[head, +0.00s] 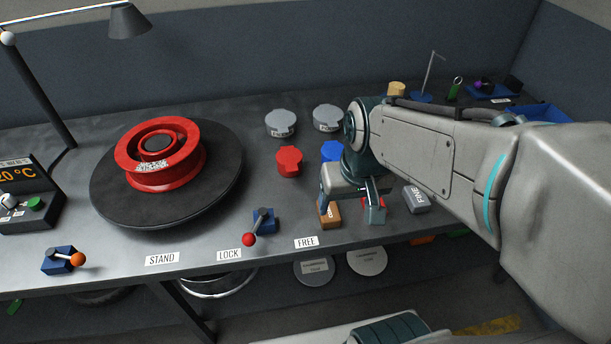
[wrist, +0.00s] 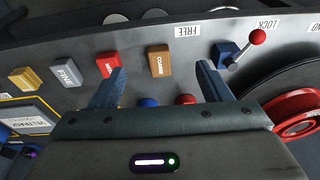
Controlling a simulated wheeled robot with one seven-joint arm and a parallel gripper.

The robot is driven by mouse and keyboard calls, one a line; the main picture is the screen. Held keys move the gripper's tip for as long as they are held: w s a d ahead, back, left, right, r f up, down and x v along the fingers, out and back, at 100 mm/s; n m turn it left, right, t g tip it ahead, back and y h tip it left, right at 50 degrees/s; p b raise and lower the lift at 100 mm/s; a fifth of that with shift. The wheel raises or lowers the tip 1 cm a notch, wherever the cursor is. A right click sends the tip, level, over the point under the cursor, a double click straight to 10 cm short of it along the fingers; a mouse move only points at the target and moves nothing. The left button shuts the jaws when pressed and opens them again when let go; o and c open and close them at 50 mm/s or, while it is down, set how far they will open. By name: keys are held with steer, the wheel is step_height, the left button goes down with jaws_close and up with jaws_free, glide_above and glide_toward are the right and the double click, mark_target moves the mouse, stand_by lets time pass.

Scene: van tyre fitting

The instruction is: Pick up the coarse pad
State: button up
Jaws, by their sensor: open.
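The coarse pad is a brown block labelled COARSE (wrist: 158,61), lying on the dark bench. In the head view the brown block (head: 330,216) is partly hidden by a finger. My gripper (head: 350,204) is open, low over the bench by the block. In the wrist view my gripper (wrist: 161,74) has its fingers apart, with the coarse pad showing between and beyond the tips. I cannot tell its exact height above the pad. Nothing is seen held.
A red block (wrist: 108,64) lies close beside the coarse pad, near one finger. A grey FINE block (head: 416,199) and a yellow block (wrist: 25,78) follow. A blue lever base (head: 263,220) with a red knob stands left of the pad. The FREE label (head: 306,242) marks the front edge.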

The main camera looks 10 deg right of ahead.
steer(key=w+f+g+p, duration=0.2)
steer(key=w+f+p, duration=0.1)
steer(key=w, duration=0.7)
glide_above(328, 213)
steer(key=f, duration=0.8)
steer(key=shift+w+d+f, duration=0.1)
steer(key=shift+w+f, duration=0.1)
steer(key=shift+f, duration=0.15)
steer(key=shift+w+d+f, duration=0.1)
steer(key=shift+w+f, duration=0.1)
steer(key=shift+f, duration=1.1)
steer(key=shift+w+d+f, duration=0.1)
steer(key=shift+w+f, duration=0.05)
steer(key=shift+f, duration=1.1)
steer(key=c, duration=1.1)
